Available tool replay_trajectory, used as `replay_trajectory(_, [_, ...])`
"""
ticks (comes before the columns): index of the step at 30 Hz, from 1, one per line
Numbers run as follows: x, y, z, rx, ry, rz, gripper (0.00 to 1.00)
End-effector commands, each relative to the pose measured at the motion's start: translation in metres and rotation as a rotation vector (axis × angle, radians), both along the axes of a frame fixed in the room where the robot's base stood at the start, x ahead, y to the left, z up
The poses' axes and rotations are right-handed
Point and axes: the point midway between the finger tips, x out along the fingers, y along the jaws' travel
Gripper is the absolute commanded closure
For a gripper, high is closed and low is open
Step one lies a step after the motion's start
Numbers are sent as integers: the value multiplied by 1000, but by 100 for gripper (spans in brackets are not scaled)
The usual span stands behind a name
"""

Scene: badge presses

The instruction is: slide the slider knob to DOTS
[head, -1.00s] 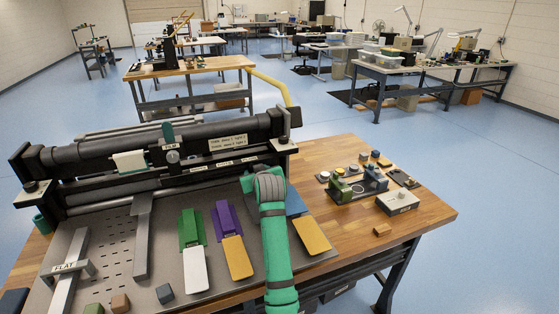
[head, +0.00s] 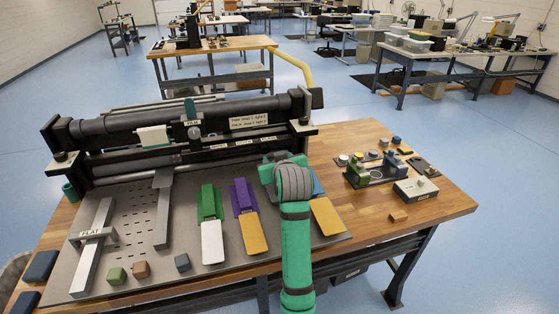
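A dark roller press (head: 110,133) stands at the back of the wooden table. A small round grey knob (head: 194,132) sits on its front, under a small plate that appears to read FLAT. It looks like the slider knob. Several small label plates (head: 242,143) run along the rail to its right; I cannot read which says DOTS. My green arm with its grey wrist reaches up from the bottom, to the right of the knob and in front of the press's right part. My gripper's fingers are hidden, and nothing shows touching the knob.
A grey perforated bed (head: 130,220) holds a FLAT-marked crosspiece (head: 92,234), green, purple and yellow plates, and small blocks. At right are a green-and-dark device (head: 377,168) and a grey box (head: 416,189). The table's front right is mostly clear.

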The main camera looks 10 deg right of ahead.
Motion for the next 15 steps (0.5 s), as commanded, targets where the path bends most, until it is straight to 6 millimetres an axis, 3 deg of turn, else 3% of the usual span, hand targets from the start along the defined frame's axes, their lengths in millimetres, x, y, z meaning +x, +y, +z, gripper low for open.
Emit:
replay_trajectory(3, [-8,6,3,0,0,7,55])
replay_trajectory(15, [-14,-6,5,-3,1,-8,55])
